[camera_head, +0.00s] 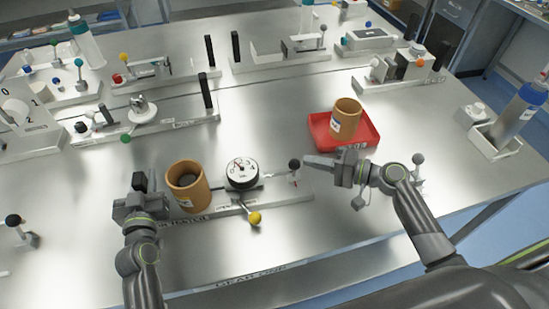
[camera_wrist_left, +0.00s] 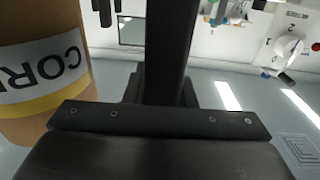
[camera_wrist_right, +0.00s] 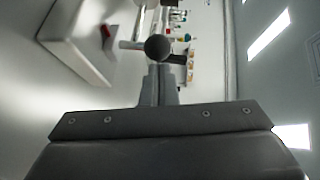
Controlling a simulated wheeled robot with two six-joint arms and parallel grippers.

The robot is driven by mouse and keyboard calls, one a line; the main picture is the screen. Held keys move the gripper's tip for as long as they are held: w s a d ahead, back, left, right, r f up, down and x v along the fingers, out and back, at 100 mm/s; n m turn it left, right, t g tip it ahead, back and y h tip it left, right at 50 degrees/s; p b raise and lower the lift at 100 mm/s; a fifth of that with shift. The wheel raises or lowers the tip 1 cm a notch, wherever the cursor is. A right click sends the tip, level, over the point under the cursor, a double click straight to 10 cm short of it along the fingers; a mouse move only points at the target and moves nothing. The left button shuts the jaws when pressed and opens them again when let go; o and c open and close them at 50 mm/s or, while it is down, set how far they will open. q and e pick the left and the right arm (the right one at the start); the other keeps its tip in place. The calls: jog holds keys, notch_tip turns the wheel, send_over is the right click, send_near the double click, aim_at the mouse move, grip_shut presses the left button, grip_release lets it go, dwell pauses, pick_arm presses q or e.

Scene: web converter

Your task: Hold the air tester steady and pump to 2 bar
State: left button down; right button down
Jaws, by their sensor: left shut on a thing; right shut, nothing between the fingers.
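The air tester (camera_head: 290,196) is a pale base plate near the front of the table, with a white round gauge (camera_head: 241,173) on it. Its needle is too small to read. A brown core (camera_head: 187,186) stands at the plate's left part; its label shows in the left wrist view (camera_wrist_left: 40,70). My left gripper (camera_head: 140,195) is shut on the black upright handle (camera_wrist_left: 170,50) at the plate's left end. A lever with a black ball knob (camera_head: 294,163) stands at the right. My right gripper (camera_head: 310,162) is shut and empty, its tips just beside the knob, which lies beyond them in the right wrist view (camera_wrist_right: 158,48).
A yellow knob (camera_head: 254,218) sticks out at the tester's front. A red tray (camera_head: 372,139) with another brown core (camera_head: 346,118) lies behind my right gripper. Several other fixtures line the back and left.

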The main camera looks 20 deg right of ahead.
aim_at(299, 164)
pick_arm(q)
jog(key=shift+s+f, duration=0.1)
jog(key=shift+f, duration=0.5)
pick_arm(e)
jog(key=shift+a, duration=1.7)
jog(key=shift+w, duration=0.1)
jog(key=shift+d, duration=0.55)
jog(key=w+d+v, duration=0.1)
jog(key=v, duration=1.1)
jog(key=shift+w+d+r, duration=0.15)
jog(key=shift+w, duration=0.05)
pick_arm(q)
jog(key=shift+r, duration=0.3)
pick_arm(e)
jog(key=shift+r, duration=0.2)
